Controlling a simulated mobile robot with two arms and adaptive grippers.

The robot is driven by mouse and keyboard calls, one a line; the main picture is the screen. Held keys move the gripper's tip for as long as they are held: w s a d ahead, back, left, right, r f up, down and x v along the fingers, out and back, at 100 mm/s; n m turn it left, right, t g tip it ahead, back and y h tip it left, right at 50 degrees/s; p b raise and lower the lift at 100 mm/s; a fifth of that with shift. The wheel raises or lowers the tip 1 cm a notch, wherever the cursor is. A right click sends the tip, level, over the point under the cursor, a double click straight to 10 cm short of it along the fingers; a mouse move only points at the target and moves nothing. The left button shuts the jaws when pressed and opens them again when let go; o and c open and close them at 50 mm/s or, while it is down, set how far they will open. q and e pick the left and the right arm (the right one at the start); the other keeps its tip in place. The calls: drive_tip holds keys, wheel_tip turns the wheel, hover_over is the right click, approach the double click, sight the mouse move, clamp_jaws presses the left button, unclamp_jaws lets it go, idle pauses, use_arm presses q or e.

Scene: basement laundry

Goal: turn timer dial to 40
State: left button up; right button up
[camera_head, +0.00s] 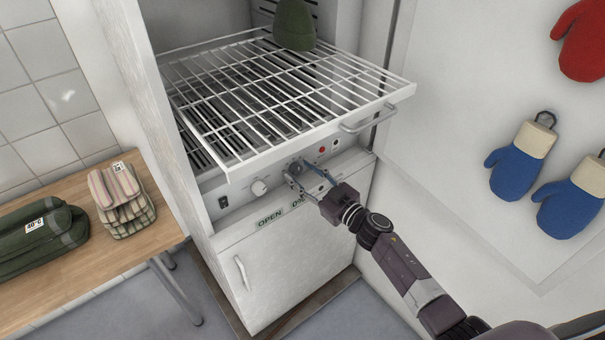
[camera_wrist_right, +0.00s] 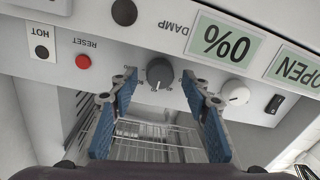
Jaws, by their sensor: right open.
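A dark grey dial (camera_head: 296,167) with a pale pointer line sits on the white control panel below the pulled-out rack. In the right wrist view, this dial (camera_wrist_right: 159,72) has small tick marks around it; their numbers are too small to read. A white knob (camera_head: 259,187) sits left of it in the head view. My right gripper (camera_head: 297,178) is open in front of the panel. Its blue-padded fingers stand on either side of the dark dial, and I see no clear contact. My left gripper is not in view.
The wire rack (camera_head: 270,95) juts out above the panel, with a green hat-like item (camera_head: 294,25) on it. A white door (camera_head: 295,265) lies below. A red reset button (camera_wrist_right: 83,61) and a black switch (camera_wrist_right: 273,104) flank the dials. Folded cloths lie on a wooden table (camera_head: 90,265).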

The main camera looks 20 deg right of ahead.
drive_tip(key=shift+c, duration=0.5)
drive_tip(key=c, duration=1.1)
drive_tip(key=shift+o, duration=0.2)
drive_tip(key=shift+n, duration=0.3)
drive_tip(key=n, duration=0.3)
drive_tip(key=shift+a+n, duration=0.1)
drive_tip(key=shift+n, duration=1.9)
drive_tip(key=o, duration=1.2)
drive_tip(key=shift+c, duration=0.2)
